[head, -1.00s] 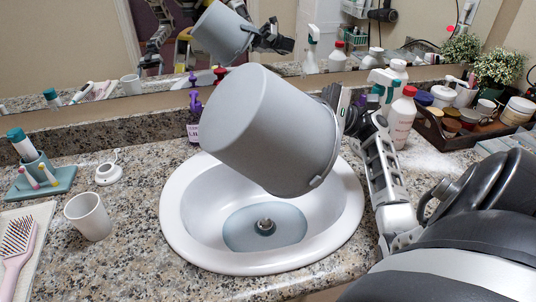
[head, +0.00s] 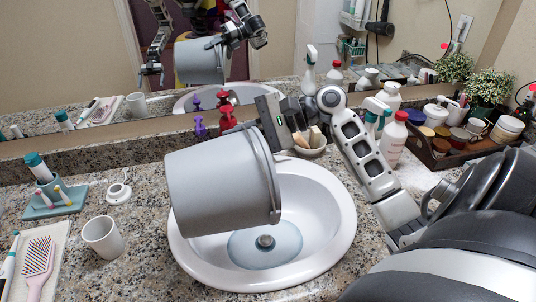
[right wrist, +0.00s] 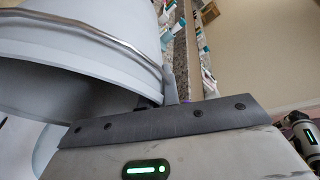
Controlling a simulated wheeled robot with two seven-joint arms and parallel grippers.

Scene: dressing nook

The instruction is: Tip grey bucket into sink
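The grey bucket (head: 222,185) hangs tilted on its side over the white sink (head: 340,235), its rim toward the right and its base toward the left. Its inside is hidden in the head view. My right gripper (head: 270,122) is shut on the bucket at the rim. The bucket (right wrist: 70,60) fills the left of the right wrist view, a metal wire running along its rim. A bluish pool (head: 240,250) lies around the sink's drain. My left gripper shows only as a small reflection in the mirror; its fingers are unclear.
A white cup (head: 102,238), a toothbrush holder (head: 50,195) and a pink hairbrush (head: 38,262) stand or lie left of the sink. Bottles (head: 393,140) and a wooden tray of jars (head: 440,155) are at the right. The mirror (head: 300,60) spans the back.

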